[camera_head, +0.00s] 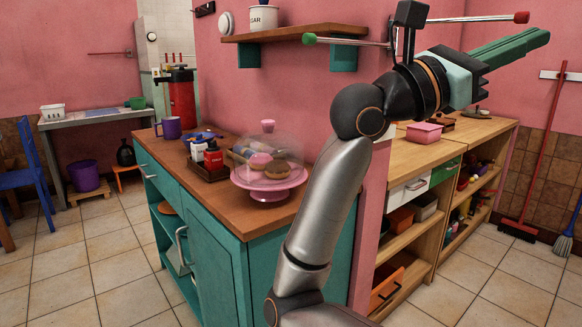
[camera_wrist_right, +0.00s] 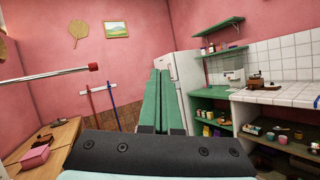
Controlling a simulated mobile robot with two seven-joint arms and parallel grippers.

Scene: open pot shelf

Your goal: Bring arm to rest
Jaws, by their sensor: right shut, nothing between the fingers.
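My right arm (camera_head: 325,205) rises from the bottom of the head view and bends to the right at its upper joint. My right gripper (camera_head: 540,38) is raised high and points right, in front of the far pink wall. Its long green fingers lie together, with nothing between them. In the right wrist view the gripper (camera_wrist_right: 162,75) shows its two green fingers side by side, shut and empty, pointing into the room. My left gripper is not in view.
A teal counter (camera_head: 225,205) with a pink cake stand (camera_head: 270,182) is left of my arm. A wall shelf (camera_head: 290,33) and a red-tipped rail (camera_head: 480,18) are close to the raised arm. Wooden shelving (camera_head: 400,240) is below the gripper. Tiled floor is open at left.

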